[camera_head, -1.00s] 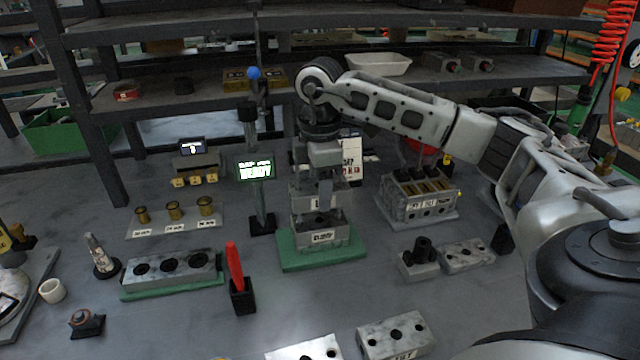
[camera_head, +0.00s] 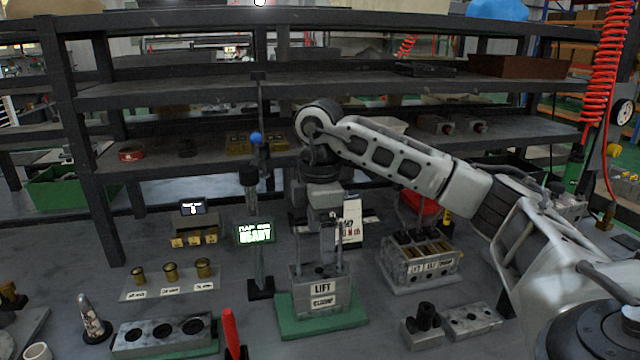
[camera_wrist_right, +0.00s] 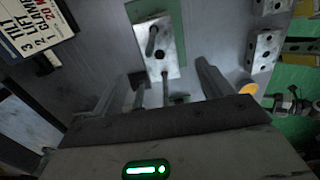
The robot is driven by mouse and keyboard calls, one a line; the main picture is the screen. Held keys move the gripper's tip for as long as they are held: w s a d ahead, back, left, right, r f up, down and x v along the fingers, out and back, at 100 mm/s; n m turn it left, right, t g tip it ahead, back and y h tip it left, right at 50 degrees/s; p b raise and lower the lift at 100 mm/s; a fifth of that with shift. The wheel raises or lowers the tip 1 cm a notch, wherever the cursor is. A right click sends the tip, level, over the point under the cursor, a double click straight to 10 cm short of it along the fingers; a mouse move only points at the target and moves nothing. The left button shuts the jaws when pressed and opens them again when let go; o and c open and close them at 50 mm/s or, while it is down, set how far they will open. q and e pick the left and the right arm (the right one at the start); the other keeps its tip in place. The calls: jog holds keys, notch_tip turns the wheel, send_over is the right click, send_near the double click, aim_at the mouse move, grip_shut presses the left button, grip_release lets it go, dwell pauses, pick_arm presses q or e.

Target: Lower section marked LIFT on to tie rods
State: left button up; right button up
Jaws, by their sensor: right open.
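The section marked LIFT (camera_head: 321,287) is a grey block stacked directly on a lower labelled section (camera_head: 323,303) above a green base plate (camera_head: 290,330). Thin upright tie rods (camera_head: 296,249) rise out of the stack. My right gripper (camera_head: 328,238) is above the stack, pointing down, open and empty. In the right wrist view my right gripper (camera_wrist_right: 160,92) has its fingers spread, with the pale top of the LIFT section (camera_wrist_right: 155,58) between and beyond them. Rods stand out of that top face. Whether the section is fully seated is hard to tell. My left gripper is out of view.
A sign reading READY (camera_head: 255,232) on a post stands left of the stack. An instruction card (camera_head: 352,222) stands behind. A valve block on a plate (camera_head: 420,262) and smaller blocks (camera_head: 470,320) are to the right. Brass cups (camera_head: 170,271) and a holed block (camera_head: 163,335) are left.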

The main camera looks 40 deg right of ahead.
pick_arm(q)
jog(key=p, duration=0.2)
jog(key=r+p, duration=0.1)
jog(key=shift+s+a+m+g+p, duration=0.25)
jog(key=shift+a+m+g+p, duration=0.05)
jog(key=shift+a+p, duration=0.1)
pick_arm(e)
notch_tip(320, 180, up, 12)
jog(key=shift+f, duration=0.25)
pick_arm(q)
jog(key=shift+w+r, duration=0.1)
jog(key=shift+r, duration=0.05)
